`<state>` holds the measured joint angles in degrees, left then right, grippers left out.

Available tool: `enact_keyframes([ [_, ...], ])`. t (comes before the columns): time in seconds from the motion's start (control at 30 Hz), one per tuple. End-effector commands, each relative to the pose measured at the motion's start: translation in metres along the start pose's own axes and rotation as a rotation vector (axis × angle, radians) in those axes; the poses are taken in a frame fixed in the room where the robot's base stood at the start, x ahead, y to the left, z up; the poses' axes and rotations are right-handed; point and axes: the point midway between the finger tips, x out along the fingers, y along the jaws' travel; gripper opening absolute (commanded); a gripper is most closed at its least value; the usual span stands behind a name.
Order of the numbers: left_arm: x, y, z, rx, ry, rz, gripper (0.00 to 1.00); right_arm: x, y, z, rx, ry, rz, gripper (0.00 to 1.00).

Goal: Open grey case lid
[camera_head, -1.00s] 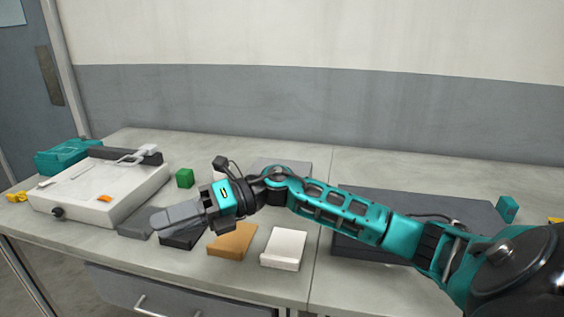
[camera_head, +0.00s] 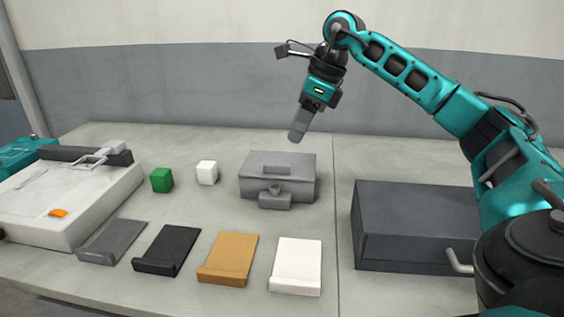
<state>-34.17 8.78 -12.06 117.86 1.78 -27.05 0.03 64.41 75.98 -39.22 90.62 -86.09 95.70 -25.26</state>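The grey case (camera_head: 252,188) stands at the middle of the table, left of the table seam, with its lid (camera_head: 292,160) down. A latch-like block with a round knob (camera_head: 275,190) is on its front. My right gripper (camera_head: 298,132) hangs above and behind the case's right part in the picture, apart from it, pointing down. Its fingers look close together from this side, and I cannot tell whether they are open or shut. Nothing shows between them. My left gripper is out of view.
A dark grey box with a handle (camera_head: 410,225) stands at right. A green cube (camera_head: 161,180) and white cube (camera_head: 207,172) are left of the case. Grey, black, tan (camera_head: 229,258) and white (camera_head: 297,265) pads lie in front. A white machine (camera_head: 60,205) is at far left.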

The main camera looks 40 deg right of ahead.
Motion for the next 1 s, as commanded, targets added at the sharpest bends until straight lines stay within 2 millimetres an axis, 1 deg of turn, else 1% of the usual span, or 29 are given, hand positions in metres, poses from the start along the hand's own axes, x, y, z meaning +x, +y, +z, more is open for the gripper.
enact_keyframes([
  [0.03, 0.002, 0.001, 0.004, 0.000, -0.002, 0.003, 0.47, 0.016, 0.001, -0.002, -0.001, 0.003, 0.003, 0.38],
  [0.2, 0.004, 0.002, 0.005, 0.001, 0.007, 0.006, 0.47, 0.050, 0.001, -0.001, -0.001, 0.001, 0.004, 0.38],
  [0.3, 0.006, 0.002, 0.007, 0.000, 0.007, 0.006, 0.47, 0.066, 0.001, 0.000, -0.002, 0.000, 0.003, 0.38],
  [0.4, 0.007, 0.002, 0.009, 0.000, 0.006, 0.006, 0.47, 0.078, 0.001, 0.000, -0.001, 0.000, 0.003, 0.38],
  [0.6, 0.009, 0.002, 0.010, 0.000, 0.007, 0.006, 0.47, 0.088, 0.001, 0.001, -0.001, -0.002, 0.002, 0.38],
  [0.83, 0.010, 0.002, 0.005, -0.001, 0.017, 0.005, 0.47, 0.088, 0.001, 0.001, -0.001, -0.002, 0.002, 0.38],
  [0.87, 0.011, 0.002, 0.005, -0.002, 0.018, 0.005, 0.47, 0.088, 0.001, 0.001, -0.001, -0.002, 0.002, 0.37],
  [1.0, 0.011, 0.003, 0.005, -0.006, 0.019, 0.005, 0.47, 0.088, 0.001, 0.001, -0.001, -0.002, 0.002, 0.24],
])
